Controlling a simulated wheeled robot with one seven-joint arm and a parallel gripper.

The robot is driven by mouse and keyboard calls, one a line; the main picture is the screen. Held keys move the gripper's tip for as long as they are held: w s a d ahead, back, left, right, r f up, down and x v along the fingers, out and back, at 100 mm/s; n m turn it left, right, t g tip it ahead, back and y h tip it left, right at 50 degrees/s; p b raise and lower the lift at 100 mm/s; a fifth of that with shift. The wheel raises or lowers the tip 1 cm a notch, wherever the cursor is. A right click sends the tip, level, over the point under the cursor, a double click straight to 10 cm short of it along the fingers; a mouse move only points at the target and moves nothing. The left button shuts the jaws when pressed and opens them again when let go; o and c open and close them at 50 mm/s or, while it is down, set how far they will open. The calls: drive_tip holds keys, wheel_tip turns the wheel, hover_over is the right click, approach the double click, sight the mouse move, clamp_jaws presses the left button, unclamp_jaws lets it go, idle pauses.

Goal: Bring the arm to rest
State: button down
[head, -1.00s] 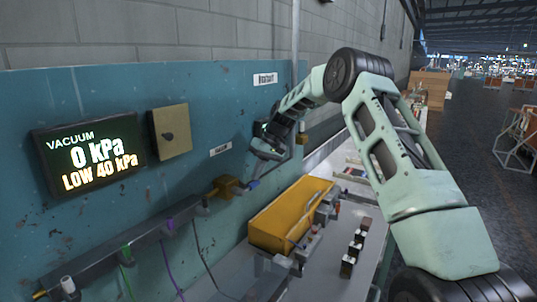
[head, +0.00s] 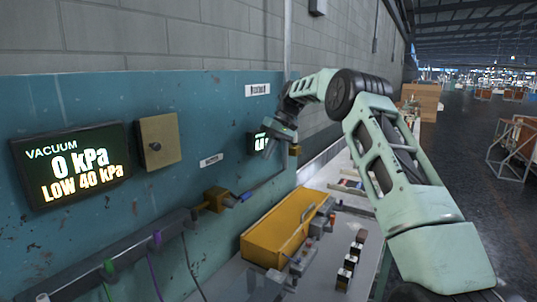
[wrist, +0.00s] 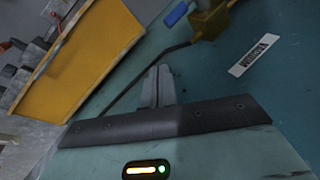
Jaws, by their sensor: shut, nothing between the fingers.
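My gripper (head: 274,146) is at the end of my pale green arm, raised in front of the teal panel (head: 110,95), above the yellow bin. In the wrist view my gripper (wrist: 158,72) has its two grey fingers together with nothing between them. It appears apart from the panel and everything on it. In the head view the fingers are small and dark, close in front of a small lit display (head: 258,141).
A vacuum display (head: 72,165) reads 0 kPa, LOW 40 kPa. A yellow bin (head: 272,243) sits on the bench below, with several small blocks (head: 350,262) to its right. A brass valve with a blue handle (head: 217,199) juts from the panel. Open floor lies at the right.

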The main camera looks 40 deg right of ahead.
idle(0.5)
drive_tip(key=s+a+f+n+g+b, duration=0.1)
drive_tip(key=s+a, duration=0.1)
drive_tip(key=a, duration=0.9)
drive_tip(key=s+a+f+n+g+b, duration=0.1)
drive_tip(key=s+a+b, duration=0.1)
drive_tip(key=a, duration=0.9)
drive_tip(key=s+a+f+n+h+b, duration=0.2)
drive_tip(key=s+a+f+n, duration=0.15)
drive_tip(key=s+a, duration=1.25)
drive_tip(key=s+f+n+b, duration=0.1)
drive_tip(key=s+f, duration=0.2)
drive_tip(key=s, duration=0.5)
drive_tip(key=s+a+f+n+h+b, duration=0.1)
drive_tip(key=s+f, duration=0.3)
drive_tip(key=s, duration=0.4)
drive_tip(key=s+f+n+h+b, duration=0.1)
drive_tip(key=s+f, duration=0.2)
drive_tip(key=s, duration=0.5)
drive_tip(key=shift+s+a+f, duration=0.15)
drive_tip(key=shift+s+a, duration=0.05)
